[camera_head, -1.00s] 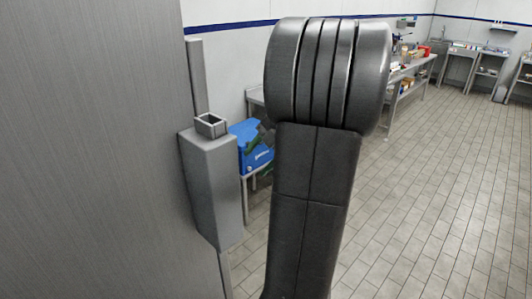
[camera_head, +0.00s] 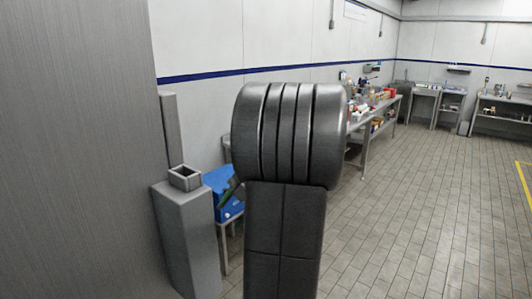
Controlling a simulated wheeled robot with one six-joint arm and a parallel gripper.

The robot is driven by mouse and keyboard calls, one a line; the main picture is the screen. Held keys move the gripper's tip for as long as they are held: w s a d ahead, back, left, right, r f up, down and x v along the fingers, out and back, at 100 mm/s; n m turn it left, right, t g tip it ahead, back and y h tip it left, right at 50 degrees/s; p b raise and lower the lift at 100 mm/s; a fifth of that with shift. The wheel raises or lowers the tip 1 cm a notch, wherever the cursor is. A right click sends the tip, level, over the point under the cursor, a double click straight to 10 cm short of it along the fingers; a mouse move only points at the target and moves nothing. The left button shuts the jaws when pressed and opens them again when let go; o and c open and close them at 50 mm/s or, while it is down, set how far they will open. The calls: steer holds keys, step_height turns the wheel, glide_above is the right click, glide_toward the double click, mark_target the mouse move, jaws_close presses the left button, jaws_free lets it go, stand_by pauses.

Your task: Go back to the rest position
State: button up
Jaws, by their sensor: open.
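My own dark arm link with a rounded, grooved joint fills the middle of the head view. My gripper does not show; the arm hides part of the scene behind it. A blue box (camera_head: 229,206) stands on a small metal table just left of the arm, partly covered by it. Something dark green lies against the box; I cannot tell what it is.
A large grey metal panel (camera_head: 75,150) fills the left side. A grey post with a square hollow top (camera_head: 188,235) stands beside it. Workbenches (camera_head: 378,117) with several items line the back wall. The tiled floor (camera_head: 430,210) at right is clear.

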steer(key=x, duration=0.9)
steer(key=shift+a+f, duration=0.15)
steer(key=shift+f, duration=0.1)
steer(key=shift+r, duration=0.2)
steer(key=v, duration=1.3)
steer(key=x, duration=1.3)
steer(key=shift+f, duration=0.4)
steer(key=shift+b, duration=0.5)
steer(key=shift+s+t+y+b, duration=0.1)
steer(key=shift+t+y+b, duration=0.4)
steer(key=shift+b, duration=0.4)
steer(key=shift+n+y+b, duration=0.3)
steer(key=shift+y+b, duration=0.2)
steer(key=shift+b, duration=0.7)
